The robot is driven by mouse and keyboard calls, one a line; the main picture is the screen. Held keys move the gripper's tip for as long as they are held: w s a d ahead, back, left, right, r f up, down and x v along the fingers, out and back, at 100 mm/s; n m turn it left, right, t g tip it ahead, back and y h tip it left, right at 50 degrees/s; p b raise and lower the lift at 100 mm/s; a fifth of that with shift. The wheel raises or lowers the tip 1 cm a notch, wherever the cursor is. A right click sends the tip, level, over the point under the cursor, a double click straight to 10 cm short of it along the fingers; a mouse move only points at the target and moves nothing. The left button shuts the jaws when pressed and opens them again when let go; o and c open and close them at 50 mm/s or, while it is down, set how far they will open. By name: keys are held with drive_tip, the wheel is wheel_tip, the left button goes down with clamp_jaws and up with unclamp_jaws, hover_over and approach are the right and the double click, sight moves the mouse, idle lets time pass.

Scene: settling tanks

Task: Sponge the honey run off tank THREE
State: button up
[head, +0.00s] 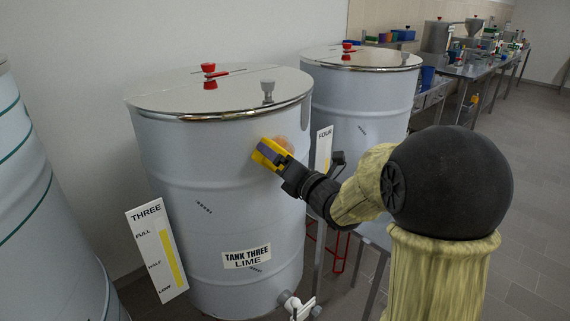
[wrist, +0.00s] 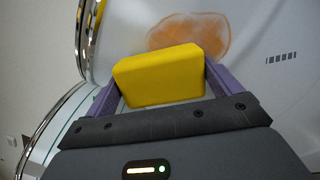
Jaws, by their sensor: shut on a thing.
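Tank THREE (head: 200,230) is a white drum with a metal lid, a label reading TANK THREE LIME, and a level gauge at its left. An orange-brown honey smear (head: 285,142) marks its upper right side; it also shows in the wrist view (wrist: 190,33). My gripper (head: 277,160) is shut on a yellow sponge (head: 263,160), which shows large between the purple fingers in the wrist view (wrist: 158,77). The sponge is at the tank wall beside the smear and overlaps its lower edge in the wrist view. I cannot tell whether it touches the wall.
Tank FOUR (head: 365,110) stands behind to the right, and another tank (head: 35,220) stands at the left edge. A tap (head: 298,305) sticks out low on tank THREE. Benches with equipment (head: 470,68) line the back right. Grey floor (head: 540,190) is open at the right.

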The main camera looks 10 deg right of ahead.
drive_tip(key=shift+f, duration=0.1)
drive_tip(key=shift+f+b, duration=0.7)
drive_tip(key=shift+b, duration=0.5)
drive_tip(key=shift+d, duration=0.15)
drive_tip(key=shift+w+d+r+b, duration=0.1)
drive_tip(key=shift+w+d+b, duration=0.45)
drive_tip(key=shift+w+d, duration=0.55)
drive_tip(key=shift+d, duration=0.2)
drive_tip(key=shift+w+d+b, duration=0.3)
drive_tip(key=shift+w+d, duration=0.15)
drive_tip(key=shift+d, duration=0.2)
drive_tip(key=shift+w+d+b, duration=0.25)
drive_tip(key=shift+w+d, duration=0.2)
drive_tip(key=shift+d, duration=0.2)
